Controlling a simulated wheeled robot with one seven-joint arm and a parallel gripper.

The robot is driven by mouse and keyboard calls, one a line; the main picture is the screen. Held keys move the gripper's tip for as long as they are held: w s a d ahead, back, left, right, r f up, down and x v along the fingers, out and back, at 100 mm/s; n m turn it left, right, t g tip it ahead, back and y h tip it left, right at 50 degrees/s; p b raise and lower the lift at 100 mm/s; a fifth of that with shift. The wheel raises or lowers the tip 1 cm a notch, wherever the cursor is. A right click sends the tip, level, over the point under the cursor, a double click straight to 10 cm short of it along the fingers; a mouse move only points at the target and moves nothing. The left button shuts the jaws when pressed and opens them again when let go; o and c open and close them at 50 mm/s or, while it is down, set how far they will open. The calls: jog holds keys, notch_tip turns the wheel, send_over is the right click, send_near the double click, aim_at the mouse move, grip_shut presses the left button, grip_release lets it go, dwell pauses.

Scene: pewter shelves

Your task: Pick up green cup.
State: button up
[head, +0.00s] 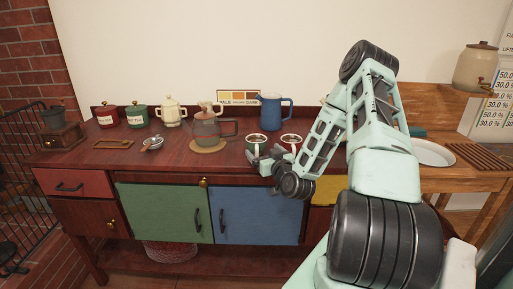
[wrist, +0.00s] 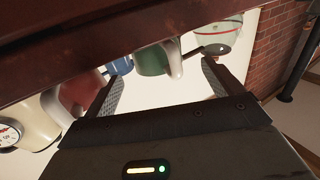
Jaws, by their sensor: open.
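The green cup (head: 256,144) stands near the front edge of the dark red wooden counter, left of a second cup. It holds something dark. In the wrist view the picture is upside down, and the green cup (wrist: 150,60) shows beyond and between my fingertips, with its pale handle turned to the right. My gripper (head: 264,159) is at the counter's front edge, just in front of the cup. In the wrist view my gripper (wrist: 162,80) is open, with nothing held between its fingers. In the head view my gripper partly covers the cup's lower part.
The second cup (head: 291,140) stands close on the right. A glass teapot (head: 207,128) on a round mat is to the left, and a blue pitcher (head: 271,111) behind. The counter's front edge (wrist: 120,35) crosses the top of the wrist view. Canisters (head: 137,116) stand further left.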

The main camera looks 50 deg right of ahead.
aim_at(260, 145)
jog(key=x, duration=0.2)
jog(key=p+x, duration=0.1)
jog(key=x, duration=0.1)
jog(key=shift+d+r, duration=0.15)
jog(key=shift+d, duration=0.15)
jog(key=shift+w+d, duration=0.2)
jog(key=shift+w, duration=0.3)
jog(key=c, duration=1.2)
